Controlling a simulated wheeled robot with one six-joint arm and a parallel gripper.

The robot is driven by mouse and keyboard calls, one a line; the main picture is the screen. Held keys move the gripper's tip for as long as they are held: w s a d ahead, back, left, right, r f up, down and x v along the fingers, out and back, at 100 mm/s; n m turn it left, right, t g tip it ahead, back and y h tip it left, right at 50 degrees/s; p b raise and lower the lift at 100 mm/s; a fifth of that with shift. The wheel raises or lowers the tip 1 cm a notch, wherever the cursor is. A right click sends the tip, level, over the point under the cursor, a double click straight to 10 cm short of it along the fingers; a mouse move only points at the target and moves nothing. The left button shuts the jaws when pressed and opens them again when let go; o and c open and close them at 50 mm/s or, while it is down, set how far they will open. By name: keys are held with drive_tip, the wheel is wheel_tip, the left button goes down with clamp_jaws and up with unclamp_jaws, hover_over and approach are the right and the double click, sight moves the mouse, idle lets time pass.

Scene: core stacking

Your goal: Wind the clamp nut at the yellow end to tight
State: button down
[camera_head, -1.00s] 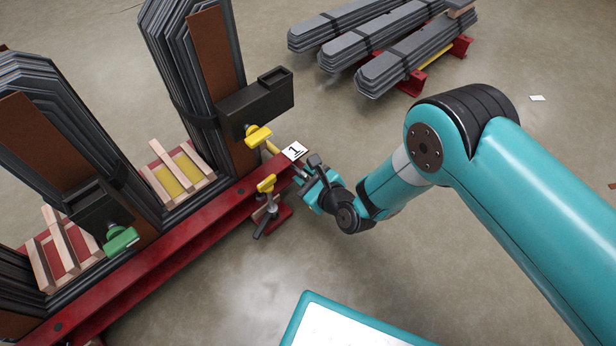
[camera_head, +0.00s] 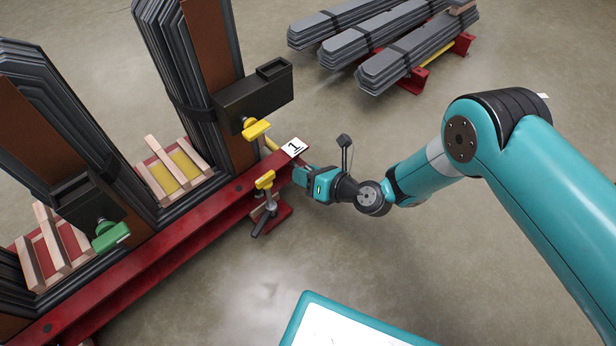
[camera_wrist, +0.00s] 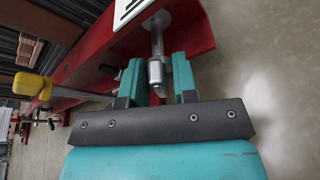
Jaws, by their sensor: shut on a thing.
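The red beam (camera_head: 200,215) has its yellow end at the right, beside a white label "1" (camera_head: 294,147). In the wrist view a metal rod (camera_wrist: 156,38) comes out of the beam's end, with a grey clamp nut (camera_wrist: 156,73) on it. My gripper (camera_wrist: 158,78) is shut on this nut, one teal finger on each side. In the head view my gripper (camera_head: 300,176) is at the beam's end, and the nut is hidden there. How tight the nut is cannot be told.
A yellow knob (camera_head: 256,129) sits under a black block (camera_head: 252,98), and a green knob (camera_head: 110,235) is farther left.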

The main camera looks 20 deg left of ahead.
drive_tip(key=shift+f, duration=0.15)
drive_tip(key=shift+f+m+g+y+b, duration=0.1)
drive_tip(key=shift+m+g+y+b, duration=0.25)
drive_tip(key=shift+m+b, duration=0.55)
drive_tip(key=shift+r+m+g+y, duration=0.2)
drive_tip(key=shift+m+g+y, duration=0.2)
drive_tip(key=shift+m, duration=0.6)
drive_tip(key=c, duration=0.8)
unclamp_jaws()
drive_tip(key=shift+d+r+p, duration=0.2)
drive_tip(key=shift+d+p, duration=0.3)
drive_tip(key=shift+p, duration=0.2)
drive_tip(key=p+v, duration=0.9)
drive_tip(key=v, duration=0.7)
drive_tip(key=shift+d, duration=0.25)
